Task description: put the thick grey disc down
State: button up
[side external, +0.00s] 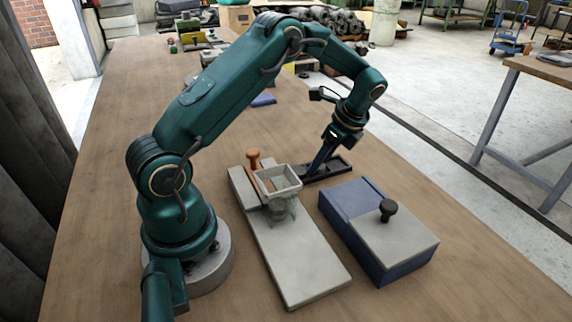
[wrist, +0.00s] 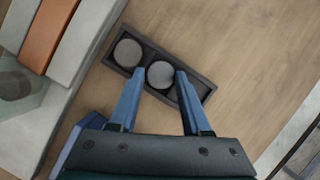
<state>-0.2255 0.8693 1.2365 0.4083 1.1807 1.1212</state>
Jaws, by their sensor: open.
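A black tray (side external: 340,167) lies on the table beyond the grey board, and it also shows in the wrist view (wrist: 206,91). In the wrist view two round grey discs sit in it: one at the left end (wrist: 127,53) and one in the middle (wrist: 160,75). From above I cannot tell which is thicker. My gripper (wrist: 160,72) is open, its blue fingertips on either side of the middle disc, with small gaps visible. In the side view my gripper (side external: 316,172) reaches down to the tray and the discs cannot be made out.
A grey board (side external: 300,262) carries an orange-handled part (side external: 254,162) and a pale square frame (side external: 277,182) over something translucent. A blue box (side external: 345,195) with a grey lid and black knob (side external: 388,208) stands to the right. Bare table surrounds the tray's far side.

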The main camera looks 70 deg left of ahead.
jog(key=d+r+n+t, duration=0.1)
jog(key=d+r, duration=0.2)
jog(key=r, duration=0.5)
jog(key=d+r+n+t, duration=0.1)
jog(key=d+r, duration=0.3)
jog(key=r, duration=0.5)
jog(key=s+d+f+n+t+h, duration=0.1)
jog(key=s+d+n+t+h, duration=0.1)
jog(key=s, duration=0.6)
jog(key=s+d+f+n+t+h, duration=0.1)
jog(key=s+d+n+t, duration=0.2)
jog(key=s+d+n, duration=0.3)
jog(key=shift+s+d+f+n+t+h, duration=0.4)
jog(key=shift+s+n, duration=0.6)
jog(key=shift+n, duration=0.2)
